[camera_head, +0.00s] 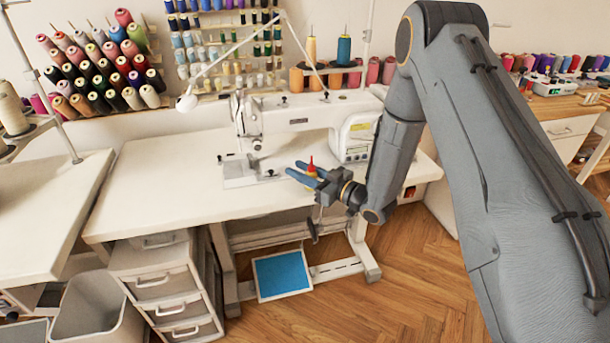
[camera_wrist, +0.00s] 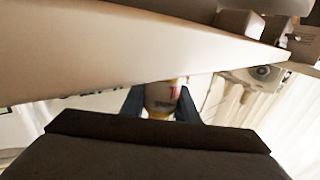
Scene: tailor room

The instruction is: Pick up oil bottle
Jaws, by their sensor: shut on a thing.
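The oil bottle (camera_head: 311,168) is small, with a red pointed cap and a yellowish body. It is between the blue fingers of my gripper (camera_head: 307,175), at the front right of the white sewing table in the head view. The fingers partly hide its body. In the wrist view the bottle (camera_wrist: 161,98) shows between the two dark fingers of my gripper (camera_wrist: 160,103), which are shut on it. Its cap is out of sight there. I cannot tell whether its base touches the table.
The white sewing machine (camera_head: 300,115) stands just behind the gripper on the white table (camera_head: 160,190). Its machine head also shows in the wrist view (camera_wrist: 262,73). Thread racks (camera_head: 100,65) line the wall behind. A drawer unit (camera_head: 165,280) stands under the table. The table's left part is clear.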

